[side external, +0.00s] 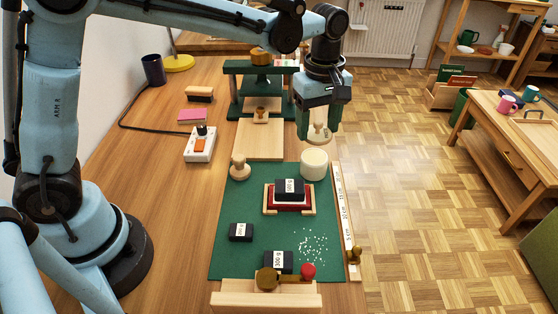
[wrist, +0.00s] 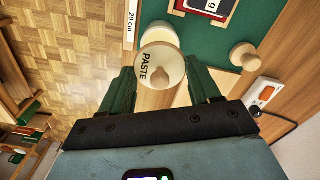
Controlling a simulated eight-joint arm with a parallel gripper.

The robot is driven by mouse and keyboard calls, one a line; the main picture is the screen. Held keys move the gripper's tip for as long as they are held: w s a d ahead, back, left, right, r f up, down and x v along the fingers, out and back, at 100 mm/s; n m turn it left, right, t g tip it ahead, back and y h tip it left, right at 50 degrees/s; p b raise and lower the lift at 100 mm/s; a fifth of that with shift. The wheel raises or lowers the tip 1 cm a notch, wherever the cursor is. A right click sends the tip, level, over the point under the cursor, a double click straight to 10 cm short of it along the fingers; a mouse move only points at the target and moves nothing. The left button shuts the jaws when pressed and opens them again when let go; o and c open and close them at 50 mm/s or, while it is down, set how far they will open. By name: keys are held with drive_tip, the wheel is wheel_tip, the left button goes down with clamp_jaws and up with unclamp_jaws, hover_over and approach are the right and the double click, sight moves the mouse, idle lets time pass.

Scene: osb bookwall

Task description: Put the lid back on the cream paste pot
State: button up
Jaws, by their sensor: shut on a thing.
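My gripper (side external: 319,127) holds the lid (side external: 319,138), a pale round piece with a wooden knob, in the air above and a little behind the cream paste pot (side external: 314,165). The pot stands upright at the back right corner of the green mat. In the wrist view the lid (wrist: 149,68), marked PASTE, sits between the two green fingers (wrist: 160,85). It covers part of the cream pot (wrist: 158,32) behind it. The lid and pot look apart in the side view. The inside of the pot cannot be made out.
A wooden knobbed stamp (side external: 240,169) stands left of the pot. A red-and-wood tray (side external: 291,207) with a black block is in front. A green press frame (side external: 235,105) stands behind. A ruler strip (side external: 342,205) edges the mat's right side.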

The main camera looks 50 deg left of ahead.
drive_tip(key=shift+f, duration=2.45)
drive_tip(key=shift+f, duration=0.15)
idle(0.4)
drive_tip(key=o, duration=1.2)
drive_tip(key=shift+o, duration=0.2)
drive_tip(key=shift+r, duration=3.5)
